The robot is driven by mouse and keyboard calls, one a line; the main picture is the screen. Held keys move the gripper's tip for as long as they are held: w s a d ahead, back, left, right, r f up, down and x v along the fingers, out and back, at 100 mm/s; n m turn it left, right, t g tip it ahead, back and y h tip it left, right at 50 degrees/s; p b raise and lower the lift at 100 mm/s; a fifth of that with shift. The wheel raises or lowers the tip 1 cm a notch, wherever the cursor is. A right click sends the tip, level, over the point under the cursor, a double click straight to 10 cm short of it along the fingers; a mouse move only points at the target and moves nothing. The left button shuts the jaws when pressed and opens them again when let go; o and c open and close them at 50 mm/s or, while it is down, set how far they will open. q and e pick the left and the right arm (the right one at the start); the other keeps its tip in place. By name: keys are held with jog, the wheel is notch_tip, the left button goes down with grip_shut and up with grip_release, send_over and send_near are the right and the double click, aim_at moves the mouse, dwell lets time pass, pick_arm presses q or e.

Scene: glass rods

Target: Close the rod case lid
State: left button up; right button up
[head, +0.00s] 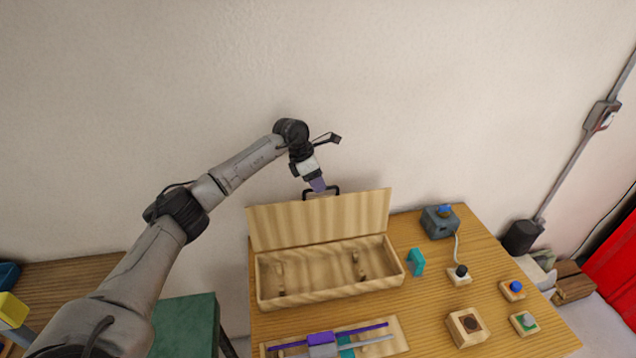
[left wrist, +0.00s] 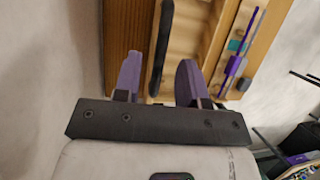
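The wooden rod case (head: 325,292) stands on the table with its lid (head: 320,220) open, standing up along the back edge. A dark handle (head: 308,192) sits on the lid's upper edge; it also shows in the left wrist view (left wrist: 161,45). My left gripper (head: 319,188) is at the handle from above and behind the lid. Its two purple fingers (left wrist: 158,82) are apart, with the handle between or just beyond them; contact cannot be told. The case holds two small supports and no rods. My right gripper is not in view.
In front of the case, a wooden holder (head: 396,324) carries a purple rod (head: 368,328) and a grey one. A teal block (head: 416,262) stands close to the case's right side. A grey box with a blue knob (head: 445,211) and several button blocks lie further right. A wall is behind.

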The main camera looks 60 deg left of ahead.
pick_arm(q)
jog(key=shift+w+d+f, duration=0.1)
jog(key=shift+w+f, duration=0.05)
jog(key=shift+f, duration=0.35)
grip_shut()
dwell(0.3)
